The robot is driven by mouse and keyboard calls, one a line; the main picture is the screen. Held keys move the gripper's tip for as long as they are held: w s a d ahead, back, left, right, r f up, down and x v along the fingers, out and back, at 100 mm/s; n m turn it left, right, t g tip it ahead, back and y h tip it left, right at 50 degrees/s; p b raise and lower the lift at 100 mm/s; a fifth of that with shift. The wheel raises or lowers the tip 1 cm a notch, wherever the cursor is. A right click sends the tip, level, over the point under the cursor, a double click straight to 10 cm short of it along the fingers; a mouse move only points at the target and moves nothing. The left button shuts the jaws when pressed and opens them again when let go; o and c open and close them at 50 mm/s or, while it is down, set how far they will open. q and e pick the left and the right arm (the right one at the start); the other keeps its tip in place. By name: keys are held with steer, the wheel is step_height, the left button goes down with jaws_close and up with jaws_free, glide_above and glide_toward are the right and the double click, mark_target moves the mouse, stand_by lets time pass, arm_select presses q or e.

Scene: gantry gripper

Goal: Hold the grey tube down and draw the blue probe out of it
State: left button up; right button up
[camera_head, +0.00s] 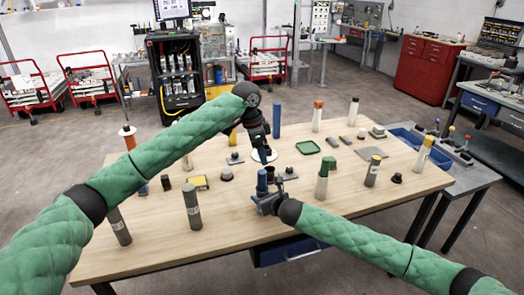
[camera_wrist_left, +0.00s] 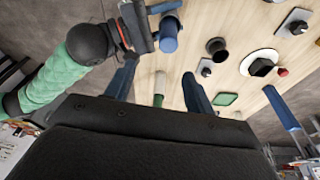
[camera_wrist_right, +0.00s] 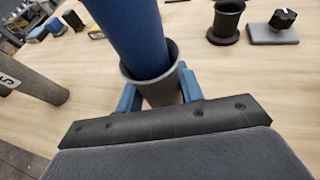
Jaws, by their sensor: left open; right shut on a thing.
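The grey tube (camera_wrist_right: 162,88) stands on the table in the right wrist view. The blue probe (camera_wrist_right: 130,35) sits inside it and sticks out well above the rim. My right gripper (camera_wrist_right: 160,95) has its blue fingers closed on the tube's two sides. In the head view my right gripper (camera_head: 266,197) hides most of the tube, and the probe's upper part (camera_head: 262,178) shows above it. My left gripper (camera_head: 262,152) is open and empty above the probe, apart from it. In the left wrist view the probe's round end (camera_wrist_left: 169,42) lies beyond the open fingers (camera_wrist_left: 159,68).
Two labelled grey cylinders (camera_head: 192,205) stand left of my right gripper. A green-topped white cylinder (camera_head: 323,182) stands close on its right. A tall blue cylinder (camera_head: 277,130) and a green tray (camera_head: 308,147) are behind. A dark cup (camera_head: 227,173) stands behind left.

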mark_target(262, 171)
arm_select(q)
steer(key=shift+w+d+r+y, duration=0.1)
steer(key=shift+w+d+y, duration=0.2)
steer(key=shift+y, duration=0.4)
steer(key=shift+w+a+y, duration=0.1)
steer(key=shift+w+y, duration=0.15)
steer(key=shift+y, duration=0.35)
step_height(262, 171, down, 12)
steer(key=shift+c, duration=0.2)
steer(key=c, duration=1.1)
steer(key=shift+r, duration=0.1)
jaws_close()
steer(key=shift+r, duration=0.1)
steer(key=shift+r, duration=1.4)
steer(key=shift+r, duration=0.15)
